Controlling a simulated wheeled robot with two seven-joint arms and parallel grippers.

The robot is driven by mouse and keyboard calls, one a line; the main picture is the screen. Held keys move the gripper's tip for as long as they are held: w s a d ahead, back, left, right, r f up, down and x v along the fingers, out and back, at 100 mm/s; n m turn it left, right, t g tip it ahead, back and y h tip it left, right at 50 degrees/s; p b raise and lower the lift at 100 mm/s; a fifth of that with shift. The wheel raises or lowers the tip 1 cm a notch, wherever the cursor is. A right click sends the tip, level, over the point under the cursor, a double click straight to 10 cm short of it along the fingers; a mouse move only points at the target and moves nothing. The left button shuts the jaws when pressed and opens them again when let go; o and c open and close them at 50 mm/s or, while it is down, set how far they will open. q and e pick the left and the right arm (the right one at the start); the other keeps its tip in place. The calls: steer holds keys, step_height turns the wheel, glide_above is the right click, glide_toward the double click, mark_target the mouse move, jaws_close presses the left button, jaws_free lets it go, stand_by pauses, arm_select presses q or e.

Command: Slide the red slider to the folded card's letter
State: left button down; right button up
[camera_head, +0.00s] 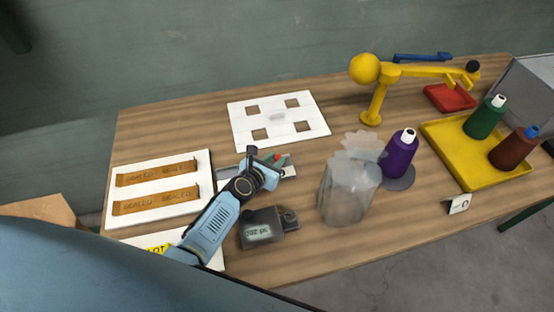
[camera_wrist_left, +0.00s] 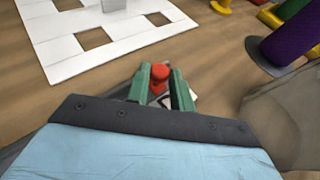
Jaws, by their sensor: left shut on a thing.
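The red slider (camera_wrist_left: 160,74) shows as a rounded red knob between the two green fingertips of my left gripper (camera_wrist_left: 164,88) in the left wrist view. The gripper is shut on it. In the head view my left gripper (camera_head: 274,162) is over a grey slider track with a pale plate (camera_head: 289,173) at its right end; most of the track is hidden by my arm. The folded card (camera_head: 459,204) stands at the front right, beside the yellow tray; its dark mark looks like an O, but it is small. My right gripper is not in view.
A white holed board (camera_head: 240,125) lies behind; a sealed-strip board (camera_head: 158,189) is left.

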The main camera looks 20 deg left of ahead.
arm_select(q)
steer(key=shift+d, duration=0.15)
steer(key=c, duration=1.3)
jaws_free()
steer(key=shift+w+d, duration=0.1)
steer(key=shift+w, duration=0.05)
steer(key=shift+o, duration=0.2)
steer(key=shift+s+r, duration=0.1)
steer(key=shift+s, duration=0.2)
steer(key=p+v, duration=0.3)
steer(key=v, duration=1)
steer(key=shift+p, duration=0.35)
